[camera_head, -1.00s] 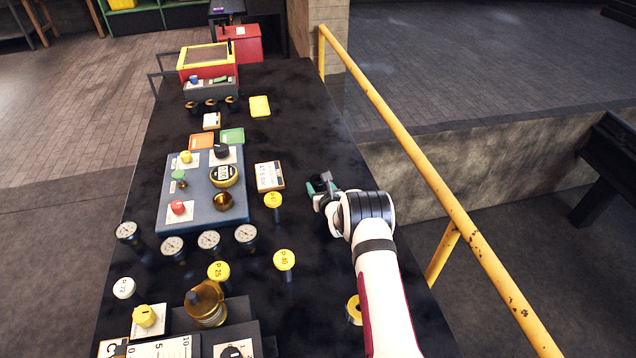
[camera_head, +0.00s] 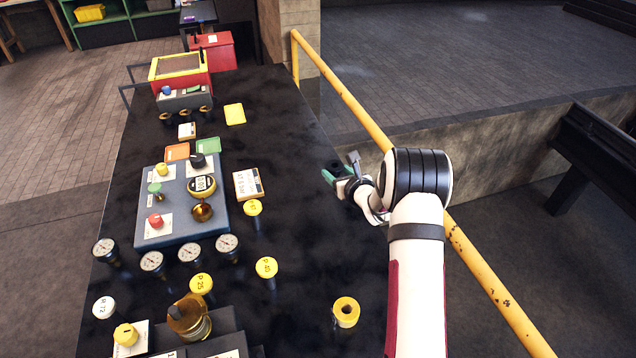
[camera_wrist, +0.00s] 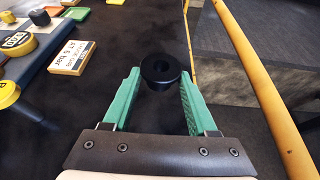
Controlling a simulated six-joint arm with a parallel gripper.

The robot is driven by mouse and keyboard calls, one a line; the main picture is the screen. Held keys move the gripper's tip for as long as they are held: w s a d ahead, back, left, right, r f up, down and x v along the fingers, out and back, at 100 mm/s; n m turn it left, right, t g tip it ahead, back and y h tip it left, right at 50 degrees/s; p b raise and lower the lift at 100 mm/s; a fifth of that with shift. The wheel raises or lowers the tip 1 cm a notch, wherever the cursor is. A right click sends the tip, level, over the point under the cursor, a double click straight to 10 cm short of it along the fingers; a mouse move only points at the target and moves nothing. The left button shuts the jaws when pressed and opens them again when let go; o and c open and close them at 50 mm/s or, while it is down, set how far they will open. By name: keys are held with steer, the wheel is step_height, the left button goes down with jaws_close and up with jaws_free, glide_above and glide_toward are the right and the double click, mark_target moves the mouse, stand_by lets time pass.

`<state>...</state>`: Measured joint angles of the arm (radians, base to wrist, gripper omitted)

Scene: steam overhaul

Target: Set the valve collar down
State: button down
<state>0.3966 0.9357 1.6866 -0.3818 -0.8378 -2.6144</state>
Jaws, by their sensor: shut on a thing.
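The valve collar, a short black ring with a round hole, shows in the wrist view (camera_wrist: 160,72). My gripper (camera_wrist: 160,88) has green fingers on both sides of it, shut on it near the fingertips. In the head view my gripper (camera_head: 343,176) is by the right edge of the dark table (camera_head: 300,270), right of the white and orange card (camera_head: 248,183). The collar looks held above the table, but its exact height is unclear. In the head view it is hard to make out beside the fingers.
A blue-grey panel (camera_head: 180,222) with knobs stands left of the card. Yellow-topped posts (camera_head: 266,267) and several gauges (camera_head: 228,243) stand nearer. A yellow ring (camera_head: 346,311) sits near the front right. A yellow rail (camera_head: 360,118) runs along the right. Dark tabletop between is clear.

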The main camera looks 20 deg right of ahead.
steer(key=s+d+n+g+y, duration=0.1)
steer(key=s+n+y, duration=0.35)
steer(key=s, duration=1.55)
glide_above(323, 250)
steer(key=shift+y, duration=0.25)
steer(key=f, duration=0.6)
steer(key=shift+s+d+f, duration=0.1)
steer(key=shift+d, duration=0.1)
step_height(323, 250, down, 4)
steer(key=shift+a+f, duration=0.1)
steer(key=shift+a, duration=0.05)
steer(key=shift+f, duration=0.1)
steer(key=shift+c, duration=1)
jaws_free()
